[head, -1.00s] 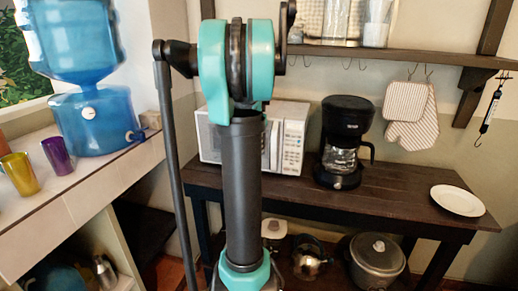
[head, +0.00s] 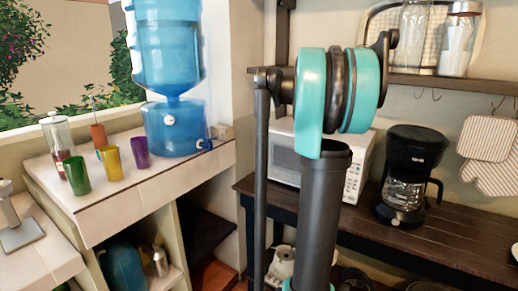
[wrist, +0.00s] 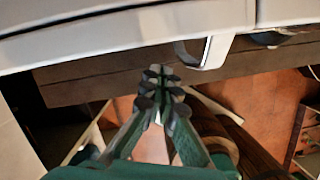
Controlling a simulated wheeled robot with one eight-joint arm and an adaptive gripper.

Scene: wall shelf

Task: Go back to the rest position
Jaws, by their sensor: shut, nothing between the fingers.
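My gripper (wrist: 160,78) shows in the wrist view with its fingertips together and nothing between them. It points toward the dark wooden table edge (wrist: 100,78) and a white body with a handle (wrist: 215,50), which looks like the microwave; I cannot tell the exact gap. In the head view my arm stands upright in front of the white microwave (head: 358,175) and hides part of it. The gripper itself is not visible in the head view.
A black coffee maker (head: 408,170) stands on the dark table (head: 470,235). At left, a blue water dispenser (head: 175,130) and a green cup (head: 76,175), yellow cup (head: 111,162) and purple cup (head: 140,152) stand on a white counter (head: 165,190). A wall shelf (head: 450,86) hangs above.

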